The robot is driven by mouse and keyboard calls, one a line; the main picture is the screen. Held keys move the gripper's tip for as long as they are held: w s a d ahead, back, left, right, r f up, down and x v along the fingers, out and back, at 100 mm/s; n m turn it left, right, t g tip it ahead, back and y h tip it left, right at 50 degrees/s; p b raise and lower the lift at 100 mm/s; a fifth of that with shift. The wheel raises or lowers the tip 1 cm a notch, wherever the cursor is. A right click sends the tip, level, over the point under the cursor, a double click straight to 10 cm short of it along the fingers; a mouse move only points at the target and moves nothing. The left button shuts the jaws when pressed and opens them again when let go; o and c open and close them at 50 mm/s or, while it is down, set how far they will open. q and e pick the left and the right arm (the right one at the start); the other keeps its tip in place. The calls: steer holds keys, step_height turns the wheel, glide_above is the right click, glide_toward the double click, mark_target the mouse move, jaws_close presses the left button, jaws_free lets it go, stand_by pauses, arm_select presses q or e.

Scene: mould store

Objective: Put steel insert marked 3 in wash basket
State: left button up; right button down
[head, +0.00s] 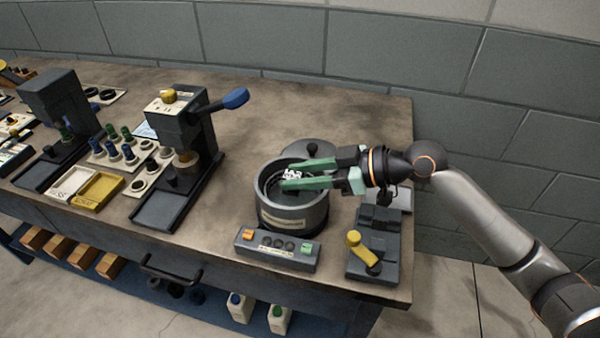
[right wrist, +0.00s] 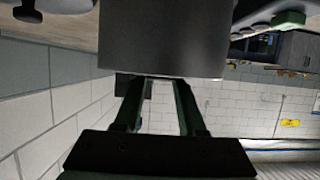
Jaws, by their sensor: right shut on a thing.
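My right gripper (head: 287,174) reaches in from the right, its green fingers over the open top of a round grey pot (head: 290,219). It is shut on a small pale, silvery piece (head: 292,174), which looks like the steel insert. No number can be read on it. A dark round interior shows under the fingers; I cannot tell whether a wash basket sits inside. In the right wrist view, a grey curved wall (right wrist: 160,45) hides the fingertips and the held piece. My left gripper is not in view.
A dark lid (head: 308,151) lies behind the pot. A button box (head: 276,250) stands in front, and a device with a yellow lever (head: 360,248) at the right. A press with a blue handle (head: 234,98), trays and small parts stand left. The bench's back middle is clear.

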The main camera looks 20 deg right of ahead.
steer(key=c, duration=0.5)
jaws_free()
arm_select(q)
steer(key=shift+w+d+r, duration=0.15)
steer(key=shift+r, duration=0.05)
arm_select(e)
steer(key=shift+r+p, duration=0.3)
steer(key=shift+r, duration=0.05)
steer(key=shift+r+p, duration=0.4)
steer(key=shift+r, duration=0.1)
steer(key=v, duration=0.1)
steer(key=b+v, duration=0.1)
steer(key=v, duration=0.2)
steer(key=shift+s+d+f, duration=0.25)
steer(key=shift+s+d, duration=0.05)
steer(key=shift+d, duration=0.15)
arm_select(q)
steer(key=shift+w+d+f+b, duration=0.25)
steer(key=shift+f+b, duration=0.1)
steer(key=shift+b, duration=0.4)
arm_select(e)
steer(key=v, duration=0.7)
steer(key=shift+r, duration=0.15)
